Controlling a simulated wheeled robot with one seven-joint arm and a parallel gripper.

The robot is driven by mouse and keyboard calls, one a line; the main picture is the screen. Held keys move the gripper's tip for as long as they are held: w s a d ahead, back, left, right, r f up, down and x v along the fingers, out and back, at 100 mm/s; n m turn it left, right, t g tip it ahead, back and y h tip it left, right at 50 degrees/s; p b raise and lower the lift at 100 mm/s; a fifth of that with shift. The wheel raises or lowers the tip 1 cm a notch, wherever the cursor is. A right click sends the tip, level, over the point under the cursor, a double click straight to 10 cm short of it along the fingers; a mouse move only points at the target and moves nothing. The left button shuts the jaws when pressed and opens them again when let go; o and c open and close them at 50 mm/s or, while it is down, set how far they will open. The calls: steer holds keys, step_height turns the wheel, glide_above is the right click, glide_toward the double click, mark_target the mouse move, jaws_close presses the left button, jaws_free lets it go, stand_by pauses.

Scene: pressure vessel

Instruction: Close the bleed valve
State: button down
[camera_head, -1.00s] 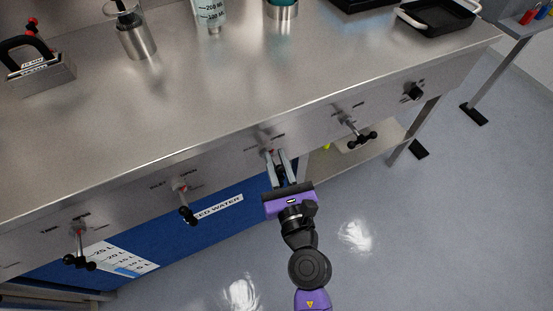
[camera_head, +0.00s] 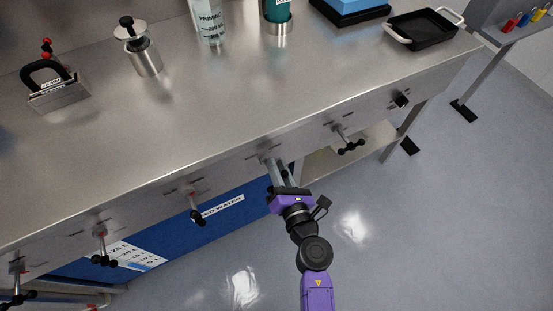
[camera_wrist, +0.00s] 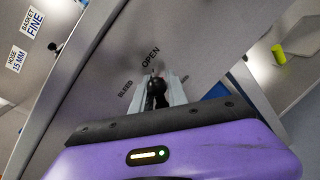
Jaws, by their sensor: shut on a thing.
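My gripper (camera_head: 272,166) is at the front panel of the steel bench, on the valve between the other valve handles. In the wrist view its two grey fingers stand on either side of the black-knobbed bleed valve handle (camera_wrist: 157,92) and are shut on it. The labels "BLEED" and "OPEN" are printed on the panel beside the valve. In the head view the fingers hide most of this valve.
Other valve handles line the panel: one to the right (camera_head: 348,144), one to the left (camera_head: 194,205) and more further left. A black knob (camera_head: 400,101) is at the far right. A blue feed-water tank (camera_head: 175,232) is below the bench. The floor in front is clear.

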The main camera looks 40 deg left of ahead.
steer(key=m+p, duration=0.3)
steer(key=m+g+p, duration=0.1)
steer(key=m+p, duration=0.1)
steer(key=shift+w+d+f, duration=0.2)
steer(key=shift+w+f, duration=0.05)
steer(key=shift+w, duration=0.15)
steer(key=shift+f+m+g+y+p, duration=0.1)
steer(key=shift+f+m+g+p, duration=0.25)
steer(key=shift+m, duration=0.35)
steer(key=shift+f+m+g+y+p, duration=0.1)
steer(key=shift+f+m+g+p, duration=0.1)
steer(key=shift+m+p, duration=0.4)
steer(key=shift+f+m+g+y+p, duration=0.1)
steer(key=shift+f+m+g+p, duration=0.15)
steer(key=shift+m, duration=0.55)
steer(key=c, duration=1.5)
jaws_free()
steer(key=shift+o, duration=0.2)
steer(key=shift+s, duration=0.1)
